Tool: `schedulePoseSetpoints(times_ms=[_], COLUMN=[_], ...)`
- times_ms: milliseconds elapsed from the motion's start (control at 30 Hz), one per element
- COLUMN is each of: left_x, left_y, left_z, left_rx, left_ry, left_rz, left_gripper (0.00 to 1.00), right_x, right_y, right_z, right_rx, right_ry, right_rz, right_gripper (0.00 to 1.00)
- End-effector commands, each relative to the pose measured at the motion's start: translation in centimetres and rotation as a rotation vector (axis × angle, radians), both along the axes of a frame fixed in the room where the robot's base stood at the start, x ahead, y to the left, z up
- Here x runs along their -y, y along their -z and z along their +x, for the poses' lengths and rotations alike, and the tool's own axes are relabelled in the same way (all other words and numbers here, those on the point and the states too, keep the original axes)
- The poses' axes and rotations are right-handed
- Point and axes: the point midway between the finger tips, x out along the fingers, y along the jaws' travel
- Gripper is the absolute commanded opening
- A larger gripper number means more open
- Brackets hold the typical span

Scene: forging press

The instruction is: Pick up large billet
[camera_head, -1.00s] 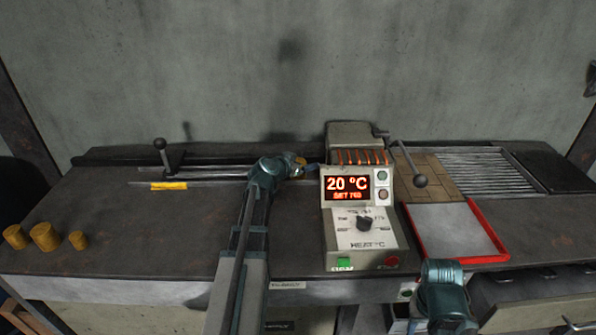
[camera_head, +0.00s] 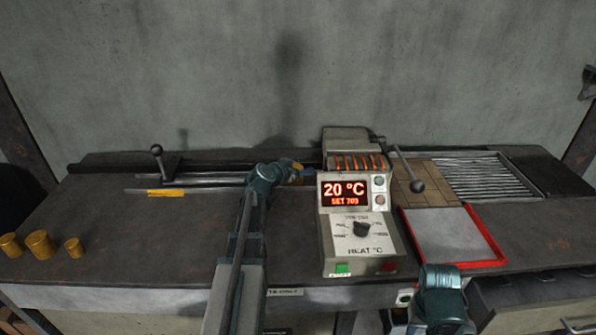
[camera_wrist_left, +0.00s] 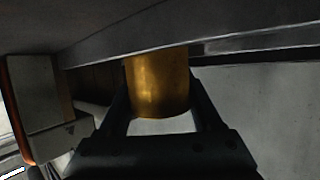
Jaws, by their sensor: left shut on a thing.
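My left gripper (camera_head: 297,170) is shut on a brass-coloured cylindrical billet (camera_wrist_left: 158,85). In the left wrist view the billet sits between the two dark fingers, and its upper part is cut off by a grey surface. In the head view only a small yellow bit of the billet (camera_head: 298,166) shows at the fingertips, just left of the heater box. Three more yellow billets stand at the table's left: a larger middle one (camera_head: 40,244) and two smaller ones (camera_head: 11,245), (camera_head: 74,248). Part of my right arm shows at the lower right, its jaws out of sight.
The heater control box (camera_head: 358,235) reads 20 °C and stands right of my left gripper. A lever with a ball knob (camera_head: 417,186) and a red-edged tray (camera_head: 484,262) lie further right. A rail with a lever (camera_head: 157,150) and yellow plate runs at the back left. The left-middle tabletop is clear.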

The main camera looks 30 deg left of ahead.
Motion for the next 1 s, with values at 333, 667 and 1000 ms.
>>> schedulePoseSetpoints(times_ms=[333, 667, 1000], left_x=[0.0, 0.0, 0.0], left_y=[-2.4, -6.8, -10.0], left_z=[0.0, 0.0, 0.0], left_rx=[0.002, 0.003, 0.002], left_ry=[-0.002, -0.002, -0.002], left_rz=[-0.002, -0.002, -0.002], left_gripper=[0.00, 0.00, 0.00], right_x=[0.0, 0.0, 0.0], right_y=[-2.4, -6.7, -9.9], right_z=[0.0, 0.0, 0.0], right_rx=[0.000, 0.000, 0.000], right_ry=[0.000, 0.001, 0.001], right_rz=[0.000, 0.000, 0.000], right_gripper=[0.50, 0.50, 0.50])
